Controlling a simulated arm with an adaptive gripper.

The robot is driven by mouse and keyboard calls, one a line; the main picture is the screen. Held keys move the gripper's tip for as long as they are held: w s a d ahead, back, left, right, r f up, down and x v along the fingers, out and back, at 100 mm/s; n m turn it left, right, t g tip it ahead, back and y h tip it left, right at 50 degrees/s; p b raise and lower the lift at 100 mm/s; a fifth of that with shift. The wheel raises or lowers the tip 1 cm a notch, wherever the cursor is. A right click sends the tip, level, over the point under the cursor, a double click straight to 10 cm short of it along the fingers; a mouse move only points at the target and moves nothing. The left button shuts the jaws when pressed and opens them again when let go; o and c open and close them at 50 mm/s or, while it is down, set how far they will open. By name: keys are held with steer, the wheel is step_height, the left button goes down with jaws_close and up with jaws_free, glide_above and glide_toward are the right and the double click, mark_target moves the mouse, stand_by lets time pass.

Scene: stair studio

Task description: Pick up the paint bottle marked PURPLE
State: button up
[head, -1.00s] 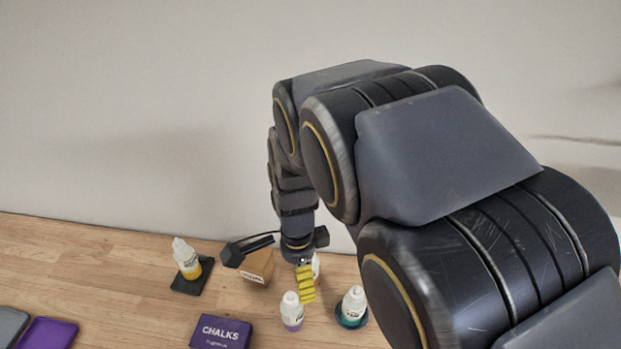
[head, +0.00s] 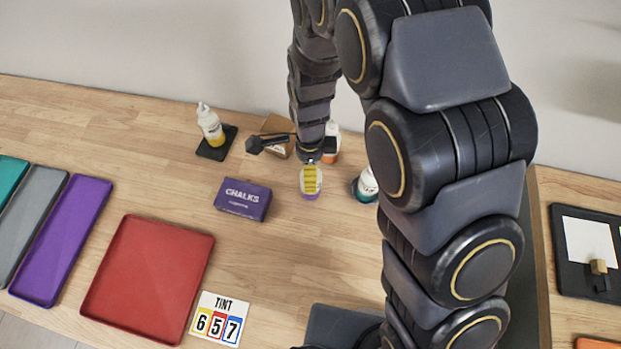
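A white paint bottle with purple in its lower part (head: 310,196) stands on the wooden table, right of the chalk box. Its label is covered or too small to read. My gripper (head: 311,183) points down, and its yellow ribbed finger overlaps the bottle's upper part in the head view. I cannot tell whether it touches the bottle or is above or behind it. Only one finger shows clearly, so its opening is hidden.
Near the gripper are an orange bottle (head: 331,146), a teal bottle (head: 367,183), a cardboard box (head: 276,126) and a purple CHALKS box (head: 243,198). A yellow bottle (head: 211,125) stands farther left. A red tray (head: 150,268) and TINT card (head: 219,318) lie in front.

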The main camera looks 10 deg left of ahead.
jaws_close()
